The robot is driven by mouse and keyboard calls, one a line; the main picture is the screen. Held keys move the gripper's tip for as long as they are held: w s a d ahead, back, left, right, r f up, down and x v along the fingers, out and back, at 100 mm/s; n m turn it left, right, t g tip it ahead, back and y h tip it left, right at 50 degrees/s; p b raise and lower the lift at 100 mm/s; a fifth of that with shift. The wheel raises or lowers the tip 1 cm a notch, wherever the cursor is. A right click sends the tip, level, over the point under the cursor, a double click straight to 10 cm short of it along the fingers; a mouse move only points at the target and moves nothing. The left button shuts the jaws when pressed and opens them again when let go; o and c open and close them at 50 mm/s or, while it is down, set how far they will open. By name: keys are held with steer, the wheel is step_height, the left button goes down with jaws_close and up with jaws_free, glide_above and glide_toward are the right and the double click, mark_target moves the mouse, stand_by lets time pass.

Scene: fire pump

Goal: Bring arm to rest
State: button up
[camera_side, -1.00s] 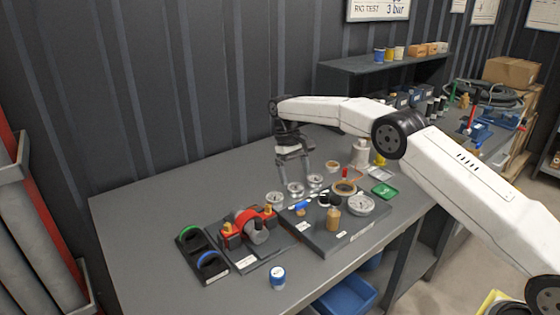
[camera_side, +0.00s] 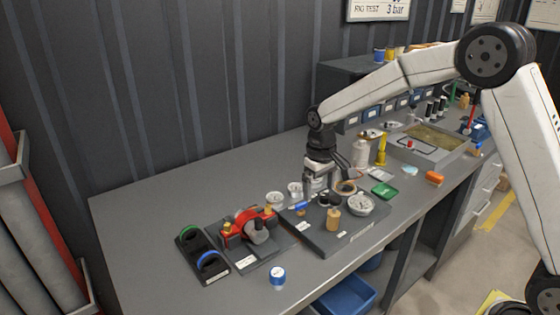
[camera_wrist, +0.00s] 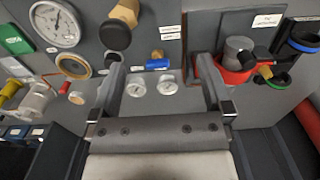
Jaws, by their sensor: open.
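My gripper (camera_side: 318,190) points down above the back edge of the grey test panel in the side view. In the wrist view my gripper (camera_wrist: 160,66) has its two fingers wide apart with nothing held between them. Two small gauges (camera_wrist: 152,86) show between the fingers, lower down. The grey test panel (camera_side: 330,243) carries a large gauge (camera_side: 360,205), a brass fitting (camera_side: 333,219) with a dark knob, and a blue piece (camera_side: 301,206). Whether the fingertips touch anything is hidden in the side view.
A red pump part (camera_side: 248,226) and a dark holder with green and blue rings (camera_side: 203,257) stand to the left. A blue-capped jar (camera_side: 278,277) is at the front edge. The bench's left is clear.

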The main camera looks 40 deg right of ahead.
steer(key=s+f+t, duration=0.2)
steer(key=s+t, duration=0.1)
steer(key=s, duration=1.6)
steer(key=shift+s+a+f, duration=0.25)
steer(key=shift+s+a, duration=0.05)
steer(key=shift+a, duration=0.15)
